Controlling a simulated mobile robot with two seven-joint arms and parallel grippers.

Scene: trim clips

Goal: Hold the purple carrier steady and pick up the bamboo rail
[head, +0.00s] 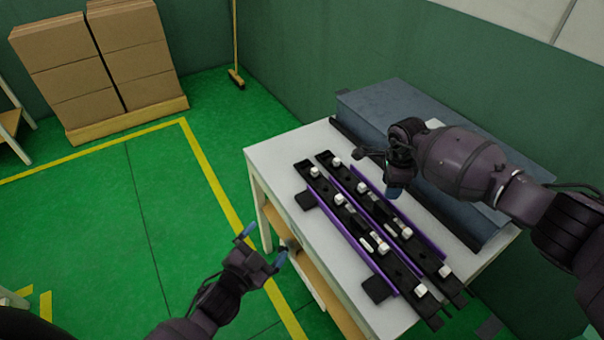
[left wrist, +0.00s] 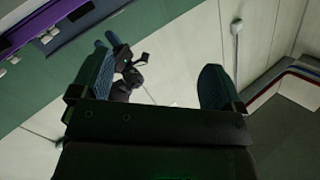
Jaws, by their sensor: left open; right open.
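The purple carrier (head: 341,227) lies on the white table, showing as long purple strips along two black rails (head: 405,283) with white clips. A purple edge (left wrist: 52,28) also shows in the left wrist view. I cannot make out a bamboo-coloured rail; which piece is the bamboo rail is unclear. My left gripper (head: 263,246) is open and empty, beside the table's left edge and apart from the carrier. It also shows in the left wrist view (left wrist: 160,85). My right gripper (head: 380,172) is open above the far right side of the carrier, near the blue-grey box; contact cannot be told.
A long blue-grey box (head: 400,108) fills the back right of the white table (head: 272,154). A wooden lower shelf (head: 335,306) shows below the tabletop. Stacked cartons (head: 95,60) and a broom (head: 236,76) stand far back.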

